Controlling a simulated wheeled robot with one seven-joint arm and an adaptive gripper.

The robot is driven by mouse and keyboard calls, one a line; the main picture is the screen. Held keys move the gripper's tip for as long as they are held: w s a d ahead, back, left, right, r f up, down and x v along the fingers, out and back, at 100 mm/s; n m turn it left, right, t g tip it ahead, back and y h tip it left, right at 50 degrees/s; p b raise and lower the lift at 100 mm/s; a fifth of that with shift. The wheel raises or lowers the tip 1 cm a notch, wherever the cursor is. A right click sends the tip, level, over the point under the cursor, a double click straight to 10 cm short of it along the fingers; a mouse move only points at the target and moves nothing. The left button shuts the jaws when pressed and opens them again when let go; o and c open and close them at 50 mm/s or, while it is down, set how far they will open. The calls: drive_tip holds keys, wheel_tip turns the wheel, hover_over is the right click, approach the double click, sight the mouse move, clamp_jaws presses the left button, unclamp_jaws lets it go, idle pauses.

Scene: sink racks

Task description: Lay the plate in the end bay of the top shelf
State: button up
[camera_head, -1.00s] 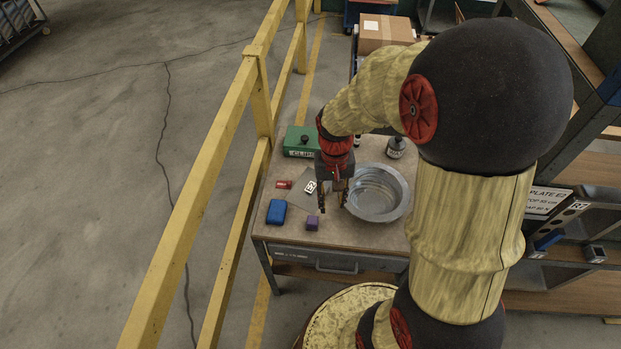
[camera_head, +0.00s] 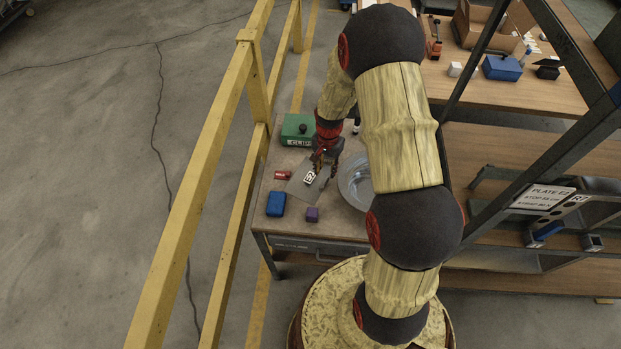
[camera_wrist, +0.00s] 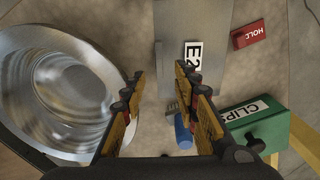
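The plate (camera_head: 300,187) is a flat grey sheet with a white tag reading E2, lying on the worktable. In the wrist view the plate (camera_wrist: 175,30) reaches in from the top, just beyond my fingertips. My gripper (camera_head: 324,172) is over the table at the plate's right. Its two fingers (camera_wrist: 160,82) are spread apart with nothing held between them. A dark rack (camera_head: 478,222) stands at the right with a sign that reads PLATE E2; the smaller lines are hard to read. Which bay is the end one cannot be told.
A round metal bowl (camera_wrist: 60,90) is close to the left finger. A green CLIPS box (camera_head: 297,128), a red HOLD block (camera_head: 283,175), a blue box (camera_head: 276,204) and a purple cube (camera_head: 312,214) are around the plate. A yellow rail (camera_head: 215,150) runs along the left.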

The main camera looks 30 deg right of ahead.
sight(324, 180)
drive_tip(key=f, duration=0.4)
drive_tip(key=shift+s+a+f, duration=0.3)
drive_tip(key=shift+a+f, duration=0.05)
drive_tip(key=shift+f, duration=0.45)
drive_tip(key=shift+c, duration=1.4)
clamp_jaws()
drive_tip(key=shift+r, duration=0.1)
